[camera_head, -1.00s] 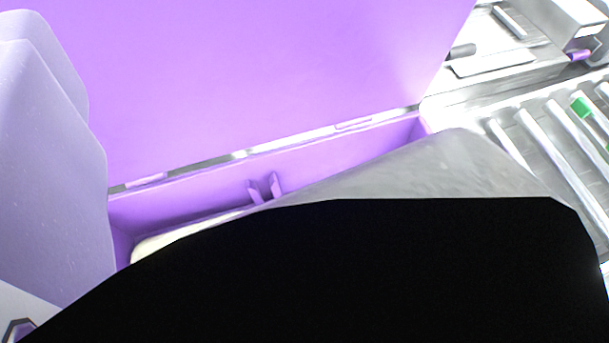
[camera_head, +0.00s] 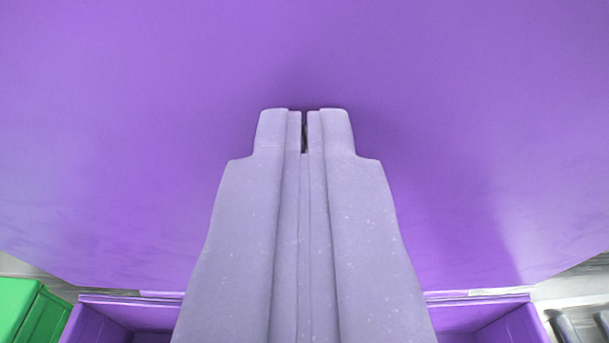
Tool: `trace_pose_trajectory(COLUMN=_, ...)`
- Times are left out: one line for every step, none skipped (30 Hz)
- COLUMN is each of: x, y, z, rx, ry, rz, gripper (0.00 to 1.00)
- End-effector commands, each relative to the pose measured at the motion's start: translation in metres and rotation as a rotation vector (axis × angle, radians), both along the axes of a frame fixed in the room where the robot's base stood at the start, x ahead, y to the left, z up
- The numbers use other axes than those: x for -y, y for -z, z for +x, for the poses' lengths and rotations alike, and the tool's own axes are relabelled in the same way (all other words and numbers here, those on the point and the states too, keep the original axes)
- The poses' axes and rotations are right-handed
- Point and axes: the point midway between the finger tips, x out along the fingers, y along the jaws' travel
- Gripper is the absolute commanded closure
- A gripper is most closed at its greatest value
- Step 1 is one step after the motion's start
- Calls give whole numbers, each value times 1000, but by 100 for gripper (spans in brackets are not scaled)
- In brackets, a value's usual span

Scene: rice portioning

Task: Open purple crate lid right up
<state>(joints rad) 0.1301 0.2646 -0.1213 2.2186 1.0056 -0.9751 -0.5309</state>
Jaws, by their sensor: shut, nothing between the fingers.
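The purple crate lid (camera_head: 430,100) fills most of the view as a broad flat panel rising from the hinge line. The purple crate (camera_head: 125,312) shows below it at the lower left and lower right, with its rim along the hinge. My gripper (camera_head: 304,118) is in the middle with its two fingers together and nothing between them. Its fingertips lie in front of the lid's inner face, with a soft shadow near them. I cannot tell whether they touch it. My gripper hides the middle of the hinge and much of the crate's inside.
A green box (camera_head: 25,312) stands close to the crate at the lower left. Grey metal rollers (camera_head: 566,327) show at the lower right edge, beside the crate.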

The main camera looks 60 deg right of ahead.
Motion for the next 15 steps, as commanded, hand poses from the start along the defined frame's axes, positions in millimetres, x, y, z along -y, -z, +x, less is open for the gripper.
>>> trace_pose_trajectory(x=4, y=0, z=2, rx=0, ry=1, rz=0, gripper=100)
trace_pose_trajectory(x=6, y=0, z=3, rx=1, ry=0, rz=1, gripper=100)
trace_pose_trajectory(x=8, y=0, z=5, rx=0, ry=0, rz=1, gripper=100)
trace_pose_trajectory(x=10, y=0, z=6, rx=-1, ry=1, rz=1, gripper=100)
trace_pose_trajectory(x=13, y=-1, z=8, rx=-1, ry=1, rz=1, gripper=100)
trace_pose_trajectory(x=15, y=-1, z=9, rx=0, ry=1, rz=0, gripper=100)
trace_pose_trajectory(x=16, y=-1, z=10, rx=0, ry=0, rz=0, gripper=100)
trace_pose_trajectory(x=17, y=-1, z=10, rx=0, ry=0, rz=0, gripper=100)
trace_pose_trajectory(x=18, y=-1, z=11, rx=0, ry=0, rz=0, gripper=100)
trace_pose_trajectory(x=19, y=-1, z=11, rx=0, ry=0, rz=0, gripper=100)
trace_pose_trajectory(x=19, y=-1, z=11, rx=0, ry=-1, rz=0, gripper=100)
trace_pose_trajectory(x=20, y=-1, z=12, rx=0, ry=0, rz=0, gripper=100)
trace_pose_trajectory(x=21, y=-1, z=12, rx=0, ry=0, rz=0, gripper=100)
trace_pose_trajectory(x=22, y=-1, z=13, rx=-1, ry=0, rz=1, gripper=100)
trace_pose_trajectory(x=25, y=0, z=14, rx=-1, ry=1, rz=1, gripper=100)
